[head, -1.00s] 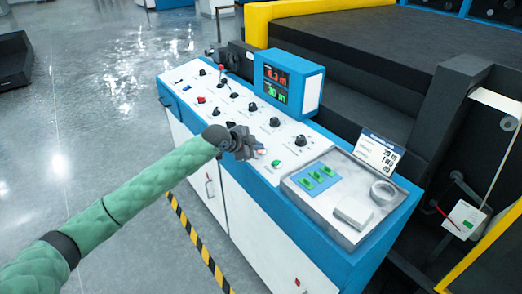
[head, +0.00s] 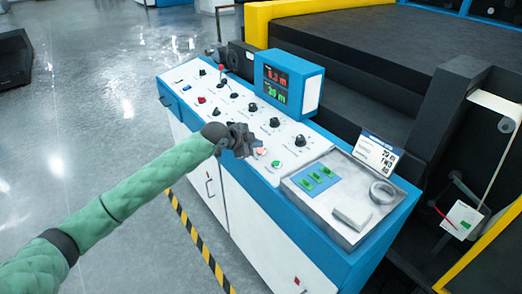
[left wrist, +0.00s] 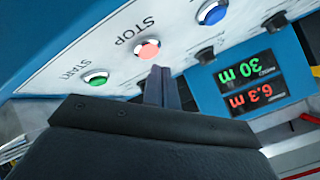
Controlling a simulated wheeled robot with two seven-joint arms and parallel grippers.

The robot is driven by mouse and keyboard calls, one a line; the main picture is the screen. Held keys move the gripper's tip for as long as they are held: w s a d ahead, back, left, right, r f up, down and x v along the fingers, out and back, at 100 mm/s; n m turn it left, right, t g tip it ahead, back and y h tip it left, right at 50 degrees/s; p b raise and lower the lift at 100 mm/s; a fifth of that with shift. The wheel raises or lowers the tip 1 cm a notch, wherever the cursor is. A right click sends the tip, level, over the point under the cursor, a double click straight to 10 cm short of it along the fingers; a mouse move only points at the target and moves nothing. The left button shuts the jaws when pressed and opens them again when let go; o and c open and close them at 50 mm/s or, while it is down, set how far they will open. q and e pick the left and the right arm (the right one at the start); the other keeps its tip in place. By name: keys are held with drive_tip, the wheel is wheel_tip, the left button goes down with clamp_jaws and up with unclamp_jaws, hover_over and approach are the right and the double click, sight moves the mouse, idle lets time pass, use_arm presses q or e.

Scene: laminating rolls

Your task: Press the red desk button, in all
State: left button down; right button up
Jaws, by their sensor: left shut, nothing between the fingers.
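The red desk button (left wrist: 147,49), pale red and bright, sits beside the word STOP on the white panel in the left wrist view. It also shows in the head view (head: 262,151), just right of my left gripper's tips. My left gripper (head: 246,148) is over the panel, shut and empty. In the left wrist view its closed fingers (left wrist: 158,74) point at the button's near edge; I cannot tell whether they touch it. My right gripper is not in view.
A green START button (left wrist: 96,78) and a blue button (left wrist: 211,13) flank the red one. Black knobs (head: 274,122) stand close behind. A blue display box (head: 290,84) rises at the back. A silver tray (head: 339,230) lies to the right on the blue-and-white console.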

use_arm(q)
drive_tip(key=r+p, duration=0.2)
drive_tip(key=r, duration=0.1)
drive_tip(key=r+p, duration=0.1)
drive_tip(key=r, duration=0.1)
drive_tip(key=shift+s+a, duration=0.3)
drive_tip(key=shift+a, duration=0.1)
idle(0.6)
